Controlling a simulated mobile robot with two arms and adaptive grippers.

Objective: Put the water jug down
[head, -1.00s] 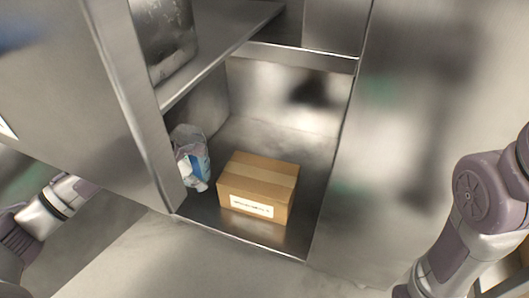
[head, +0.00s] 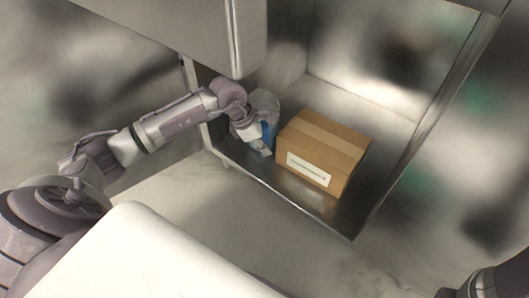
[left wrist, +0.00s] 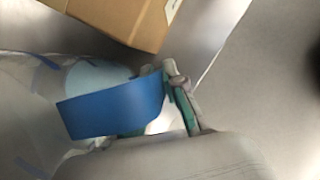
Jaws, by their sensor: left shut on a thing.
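The water jug (head: 265,103) is a clear, see-through vessel with a blue part. It is in the lower compartment of the metal cabinet, just left of a cardboard box. My left gripper (head: 262,140) reaches in from the left and is shut on the jug at its blue part. In the left wrist view, the blue band of the jug (left wrist: 105,108) lies against my fingers. The jug's base is partly hidden, so I cannot tell whether it touches the compartment floor. My right gripper is out of view.
The cardboard box (head: 325,150) with a white label stands close to the right of the jug. The cabinet's front edge (head: 300,204) runs below both. A metal panel (head: 180,30) overhangs my left arm. Bare compartment floor shows behind and right of the box.

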